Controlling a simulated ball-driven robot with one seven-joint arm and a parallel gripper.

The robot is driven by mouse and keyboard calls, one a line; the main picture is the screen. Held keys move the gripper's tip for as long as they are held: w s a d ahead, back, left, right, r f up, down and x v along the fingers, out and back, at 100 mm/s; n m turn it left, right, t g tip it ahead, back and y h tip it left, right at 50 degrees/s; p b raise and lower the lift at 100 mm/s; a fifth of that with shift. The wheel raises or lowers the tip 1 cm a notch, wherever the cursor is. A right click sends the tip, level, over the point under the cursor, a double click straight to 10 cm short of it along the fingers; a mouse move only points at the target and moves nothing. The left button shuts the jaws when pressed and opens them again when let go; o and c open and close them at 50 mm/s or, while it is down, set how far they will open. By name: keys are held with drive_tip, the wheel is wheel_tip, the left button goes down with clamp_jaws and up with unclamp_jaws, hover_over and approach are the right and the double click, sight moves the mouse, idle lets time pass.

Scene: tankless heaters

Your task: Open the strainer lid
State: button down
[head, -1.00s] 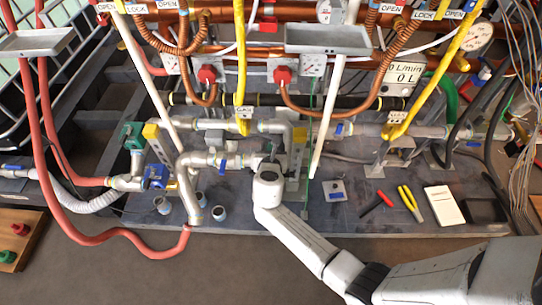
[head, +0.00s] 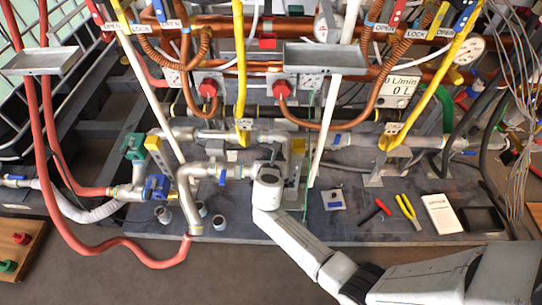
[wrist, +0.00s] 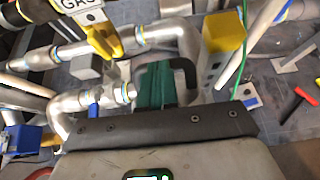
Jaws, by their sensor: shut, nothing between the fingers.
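My gripper (head: 273,162) reaches over the grey pipework at the middle of the bench, beside the yellow-topped grey post. It is shut with nothing held, and its fingertips are hard to make out in the head view. In the wrist view, a green ribbed part (wrist: 153,85) with a dark curved piece (wrist: 185,70) beside it lies just beyond my gripper's dark front edge. I cannot tell whether these belong to the strainer or to my fingers. No strainer lid can be made out for certain; my wrist hides part of the pipework in the head view.
A yellow-topped post (wrist: 222,45) stands close on the right, and a blue-handled valve (head: 157,187) is to the left. Hanging hoses and a white pole (head: 328,120) crowd the space. Red-handled tool (head: 375,210) and yellow pliers (head: 408,210) lie on the bench's right.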

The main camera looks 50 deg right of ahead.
drive_tip(key=shift+w+d+r+p, duration=0.2)
drive_tip(key=shift+d+r+p, duration=0.05)
drive_tip(key=shift+p, duration=0.75)
drive_tip(key=y+p, duration=0.1)
drive_tip(key=p, duration=0.1)
drive_tip(key=w+d+g+y+p, duration=0.1)
drive_tip(key=p, duration=0.2)
drive_tip(key=shift+d+r, duration=0.25)
drive_tip(key=shift+r, duration=0.15)
drive_tip(key=w+d+f+g+y, duration=0.2)
drive_tip(key=w+d+f, duration=0.1)
drive_tip(key=d, duration=0.2)
drive_tip(key=shift+w, duration=0.4)
drive_tip(key=shift+p, duration=0.3)
